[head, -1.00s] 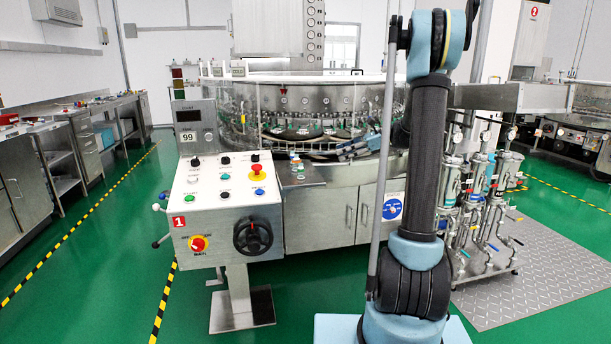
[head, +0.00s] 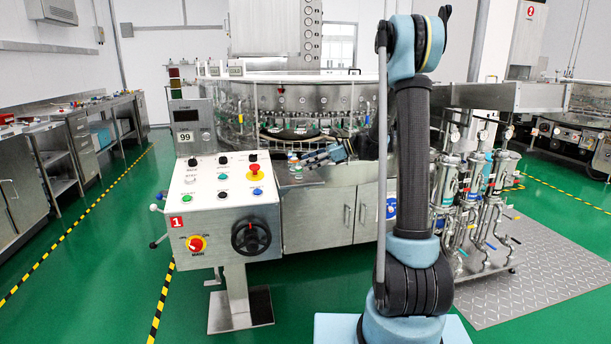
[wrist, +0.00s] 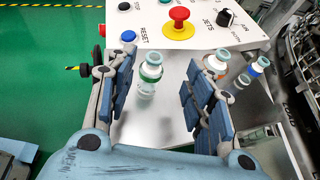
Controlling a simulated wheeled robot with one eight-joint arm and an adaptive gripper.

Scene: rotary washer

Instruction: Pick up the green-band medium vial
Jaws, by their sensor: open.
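In the head view my gripper (head: 312,159) is at the shelf beside the washer, just right of small vials (head: 296,167). Their bands are too small to tell apart there.
An orange-banded vial (wrist: 216,63) and a blue-banded vial (wrist: 254,71) stand to the right, outside the right finger. The control panel (wrist: 170,20) with its red knob lies just beyond. The steel shelf (wrist: 172,125) is bare near the green-band vial.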

